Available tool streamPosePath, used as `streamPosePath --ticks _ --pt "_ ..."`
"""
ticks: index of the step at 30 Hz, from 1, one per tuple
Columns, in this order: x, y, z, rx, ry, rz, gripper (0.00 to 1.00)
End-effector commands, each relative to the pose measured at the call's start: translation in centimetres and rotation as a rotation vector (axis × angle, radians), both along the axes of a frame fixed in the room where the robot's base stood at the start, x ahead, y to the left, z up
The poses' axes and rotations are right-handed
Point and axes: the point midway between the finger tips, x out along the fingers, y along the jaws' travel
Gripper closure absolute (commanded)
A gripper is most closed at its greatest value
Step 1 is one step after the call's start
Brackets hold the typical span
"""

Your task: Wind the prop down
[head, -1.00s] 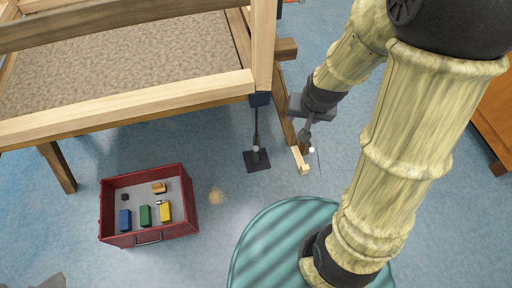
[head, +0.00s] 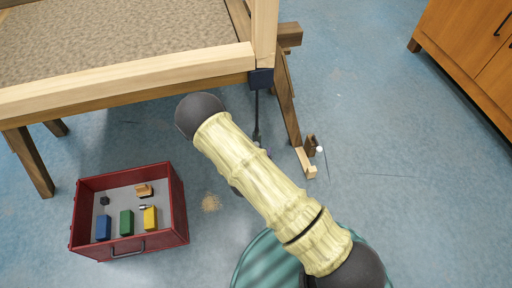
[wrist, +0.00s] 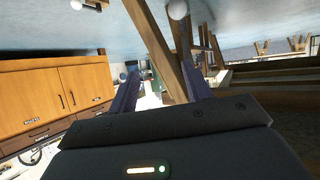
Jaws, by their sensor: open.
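The prop (head: 257,112) is a thin dark post in the head view, standing under a dark block (head: 261,78) at the near corner of the wooden frame (head: 130,76). My arm hides its lower part and base. I cannot make out the prop clearly in the wrist view.
A red toolbox (head: 180,205) with coloured blocks stands on the floor at left. A slanted wooden brace (head: 287,100) and a small white ball (head: 319,149) are right of the prop. A wooden cabinet (head: 470,50) stands at right. Floor between brace and cabinet is mostly clear.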

Motion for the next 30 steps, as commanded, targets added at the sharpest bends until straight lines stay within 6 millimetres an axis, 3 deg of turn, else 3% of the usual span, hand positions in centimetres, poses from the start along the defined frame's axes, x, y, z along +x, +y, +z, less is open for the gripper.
streamPosePath --ticks 1,6,9,16,30 --pt "-0.7 0.3 -3.2 -0.033 -0.046 0.025 0.51" --pt "-2.6 1.2 -8.0 -0.124 -0.238 0.117 0.51" --pt "-3.9 1.6 -9.8 -0.163 -0.338 0.175 0.51" --pt "-5.2 2.1 -10.8 -0.198 -0.445 0.24 0.51" --pt "-4.2 2.1 -10.8 -0.196 -0.446 0.238 0.51"
